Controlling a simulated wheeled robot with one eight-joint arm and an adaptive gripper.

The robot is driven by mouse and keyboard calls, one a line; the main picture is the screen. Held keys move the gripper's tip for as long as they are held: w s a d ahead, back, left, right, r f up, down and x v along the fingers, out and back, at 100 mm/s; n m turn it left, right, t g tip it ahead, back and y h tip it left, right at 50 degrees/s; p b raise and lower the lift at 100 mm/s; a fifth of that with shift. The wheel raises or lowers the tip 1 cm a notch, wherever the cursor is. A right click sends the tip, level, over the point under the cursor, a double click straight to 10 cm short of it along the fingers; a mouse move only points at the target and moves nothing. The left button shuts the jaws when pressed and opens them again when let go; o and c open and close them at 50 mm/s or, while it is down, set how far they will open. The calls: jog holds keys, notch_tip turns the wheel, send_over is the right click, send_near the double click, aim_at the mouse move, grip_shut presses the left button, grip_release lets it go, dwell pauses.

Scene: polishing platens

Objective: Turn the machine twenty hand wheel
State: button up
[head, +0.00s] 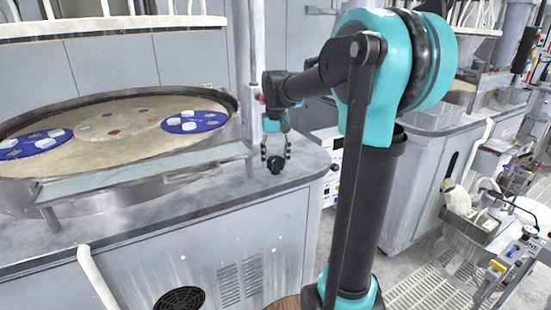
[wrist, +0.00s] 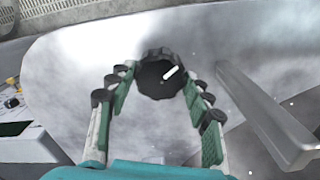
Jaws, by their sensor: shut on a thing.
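The hand wheel is a black, lobed knob (head: 275,165) on the grey worktop of the machine, near its right front corner. In the wrist view the hand wheel (wrist: 152,80) shows from above, with a white mark pointing to the upper right. My gripper (head: 276,154) points down over it from above. In the wrist view the fingertips of my gripper (wrist: 160,76) are on the left and right sides of the wheel, shut on it. The wheel's underside and stem are hidden.
A large round polishing platen (head: 110,97) with blue discs lies left of the wheel. A flat grey bar (head: 150,175) crosses its front edge, and its end comes close to the wheel. A white instrument box (head: 328,150) stands behind right.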

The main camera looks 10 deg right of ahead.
aim_at(276, 159)
jog(key=m, duration=0.7)
dwell(0.6)
jog(key=o, duration=1.1)
notch_tip(276, 159, up, 12)
jog(key=shift+r, duration=0.1)
